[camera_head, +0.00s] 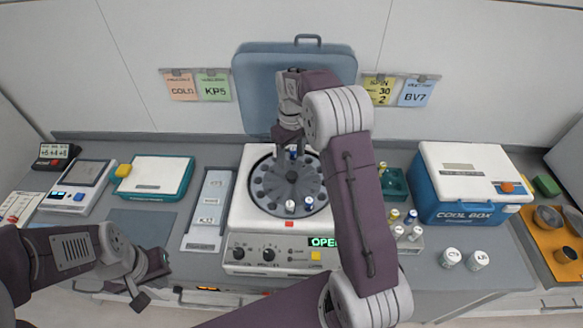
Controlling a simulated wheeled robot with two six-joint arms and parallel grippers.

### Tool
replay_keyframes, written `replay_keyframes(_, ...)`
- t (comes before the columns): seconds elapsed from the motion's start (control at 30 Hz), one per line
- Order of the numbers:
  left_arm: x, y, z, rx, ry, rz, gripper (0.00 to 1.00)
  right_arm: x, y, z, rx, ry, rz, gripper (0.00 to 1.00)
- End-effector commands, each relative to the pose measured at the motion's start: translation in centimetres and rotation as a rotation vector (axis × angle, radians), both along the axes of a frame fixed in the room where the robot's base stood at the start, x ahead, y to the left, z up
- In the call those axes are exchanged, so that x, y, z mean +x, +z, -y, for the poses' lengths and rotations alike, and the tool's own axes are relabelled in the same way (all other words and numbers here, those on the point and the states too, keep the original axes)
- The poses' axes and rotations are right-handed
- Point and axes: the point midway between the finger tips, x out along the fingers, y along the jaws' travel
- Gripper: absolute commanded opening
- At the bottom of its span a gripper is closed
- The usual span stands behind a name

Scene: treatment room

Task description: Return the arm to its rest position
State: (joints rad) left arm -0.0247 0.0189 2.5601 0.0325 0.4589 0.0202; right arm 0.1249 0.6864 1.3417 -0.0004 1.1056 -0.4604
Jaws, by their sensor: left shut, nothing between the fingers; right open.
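My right arm reaches up across the middle of the view. Its gripper (289,142) is open and empty, over the back part of the rotor (270,187) of the white centrifuge (240,225). The centrifuge's blue lid (255,85) stands raised, and its green display (322,242) reads "OPEN", partly covered by my arm. Capped tubes sit in the rotor: a white-capped one (290,206) and a blue-capped one (308,203) at the front, another blue one (293,154) at the back by the gripper. My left gripper (149,283) is shut and empty at the counter's front left.
Several capped tubes (395,214) stand in a rack right of my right arm, with two white-lidded jars (450,258) in front. A blue-and-white cool box (460,175) is at right. A teal-and-white box (155,178) and a white labelled tray (210,205) are at left.

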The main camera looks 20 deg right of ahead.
Motion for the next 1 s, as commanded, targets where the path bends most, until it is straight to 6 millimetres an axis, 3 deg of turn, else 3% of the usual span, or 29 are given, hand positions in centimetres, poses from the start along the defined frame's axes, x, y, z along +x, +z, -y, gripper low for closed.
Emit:
replay_keyframes(0.17, 0.0, -0.2, 0.0, 0.0, 0.0, 0.0, 0.0, 0.0, 1.2, 0.0, 0.0, 0.0, 0.0, 0.59)
replay_keyframes(0.6, 0.0, -0.5, 0.0, 0.0, 0.0, 0.0, 0.0, 0.0, 0.9, -0.3, 0.0, 0.005, 0.001, 0.59)
replay_keyframes(0.7, 0.0, -1.4, 0.0, 0.0, 0.0, 0.0, 0.0, 0.4, 2.8, -1.2, -0.007, 0.027, 0.057, 0.59)
replay_keyframes(0.83, 0.0, -3.0, 0.0, 0.0, 0.0, 0.0, 0.0, -4.1, 3.0, -3.5, -0.001, 0.065, 0.044, 0.59)
replay_keyframes(1.0, 0.0, -4.5, 0.0, 0.0, 0.0, 0.0, 0.0, -11.5, -0.1, -5.7, 0.012, 0.011, 0.041, 0.59)
